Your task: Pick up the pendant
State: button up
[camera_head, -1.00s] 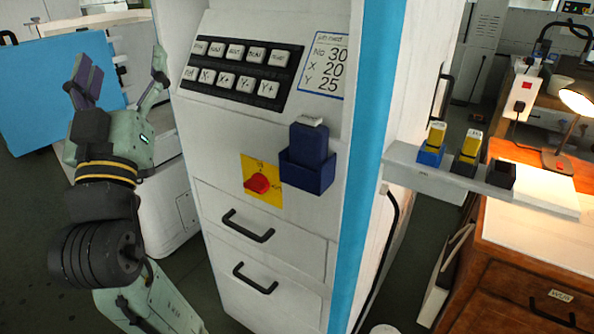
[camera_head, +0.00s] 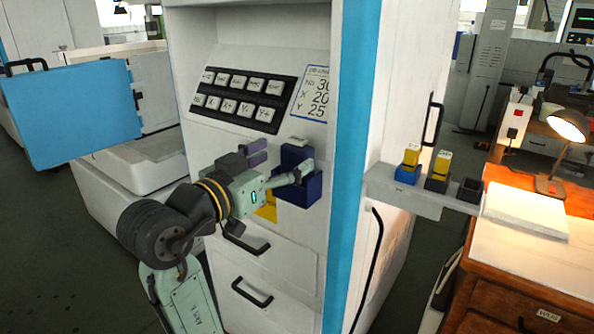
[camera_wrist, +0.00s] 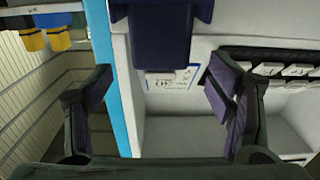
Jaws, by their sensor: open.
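The pendant (camera_head: 294,155) is a dark blue handheld block with a pale top. It stands in a dark blue holder (camera_head: 307,194) on the white machine's front, below the key panel. In the wrist view the pendant (camera_wrist: 160,45) hangs from the top of the picture, with the holder (camera_wrist: 205,10) at the top edge. My gripper (camera_head: 281,160) is open in front of the pendant, one finger to its left and the other overlapping its lower right. In the wrist view my gripper (camera_wrist: 161,85) has its fingers apart, with the pendant above and between them in the picture. No contact shows.
A key panel (camera_head: 240,98) and a numbered label (camera_head: 313,92) are above. A yellow switch plate (camera_head: 267,207) is partly hidden by my gripper. A shelf (camera_head: 405,193) with yellow-topped blocks juts out at right. A blue case (camera_head: 70,115) is at left.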

aim_at(295, 145)
jog(key=p+x, duration=0.1)
jog(key=x, duration=0.1)
jog(key=r+p+x, duration=0.1)
jog(key=x, duration=0.1)
jog(key=shift+w+d, duration=0.1)
jog(key=shift+w, duration=0.05)
jog(key=shift+w+d+f, duration=0.15)
jog(key=shift+w+d, duration=0.1)
jog(key=shift+w, duration=0.2)
jog(key=shift+c, duration=0.5)
grip_shut()
